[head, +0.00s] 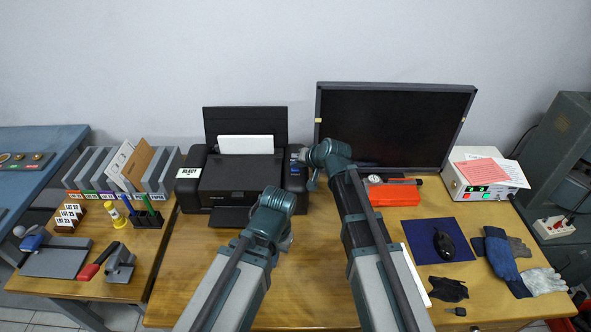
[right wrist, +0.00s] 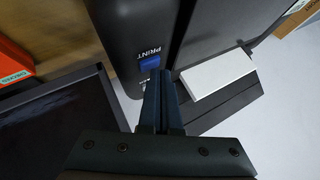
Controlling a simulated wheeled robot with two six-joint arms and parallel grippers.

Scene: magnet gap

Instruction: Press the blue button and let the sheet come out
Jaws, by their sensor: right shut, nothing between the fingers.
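The black printer (head: 232,187) stands at the back of the desk, with white paper (head: 246,144) upright in its rear feed. Its front tray (head: 230,218) shows no sheet. My right gripper (right wrist: 160,78) is shut and empty at the printer's right side. In the right wrist view its fingertips overlap the lower edge of the blue button (right wrist: 151,63), beside the PRINT label; I cannot tell whether they touch it.
A monitor (head: 396,126) stands close to the right of the printer, with a red box (head: 394,194) in front of it. File holders (head: 125,168) are to the left. A mouse (head: 444,243) and gloves (head: 502,262) lie at the right. The desk before the printer is clear.

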